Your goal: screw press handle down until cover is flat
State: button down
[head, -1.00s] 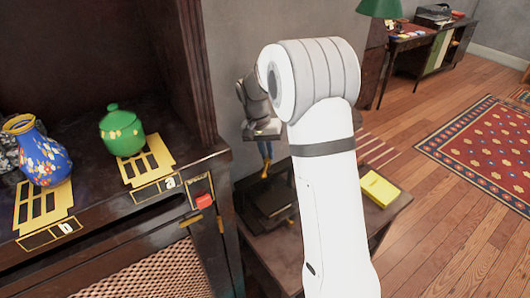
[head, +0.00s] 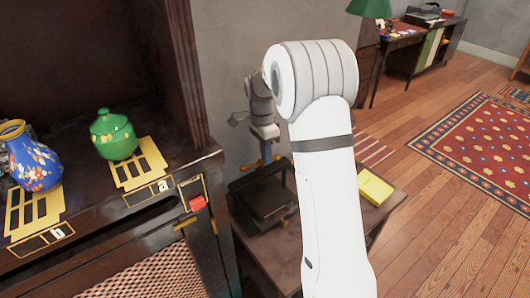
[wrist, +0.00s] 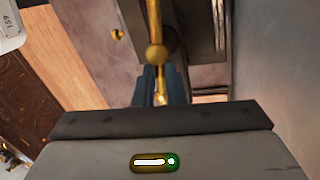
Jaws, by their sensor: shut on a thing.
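The press (head: 262,200) is a dark, book-like block on a small side table, left of my white arm in the head view. Its brass screw handle (wrist: 156,28) crosses the top middle of the wrist view and has a round knob. My gripper (wrist: 160,78) has blue fingers on either side of the brass handle and is shut on it. In the head view, my gripper (head: 266,152) points down above the press. My arm hides part of the press. I cannot tell whether its cover lies flat.
A yellow pad (head: 375,187) lies on the side table (head: 355,222), right of my arm. A dark cabinet (head: 110,235) stands close on the left, with a green lidded pot (head: 114,136) and a blue vase (head: 36,160). A grey wall (head: 235,75) rises behind.

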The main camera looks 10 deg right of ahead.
jog(key=m, duration=0.4)
jog(key=shift+s+m+y, duration=0.4)
dwell(0.4)
jog(key=c, duration=1.5)
grip_release()
jog(key=shift+r, duration=0.1)
notch_tip(320, 180, up, 8)
jog(key=w, duration=0.1)
jog(key=shift+w+d+f, duration=0.2)
jog(key=shift+w+f, duration=0.05)
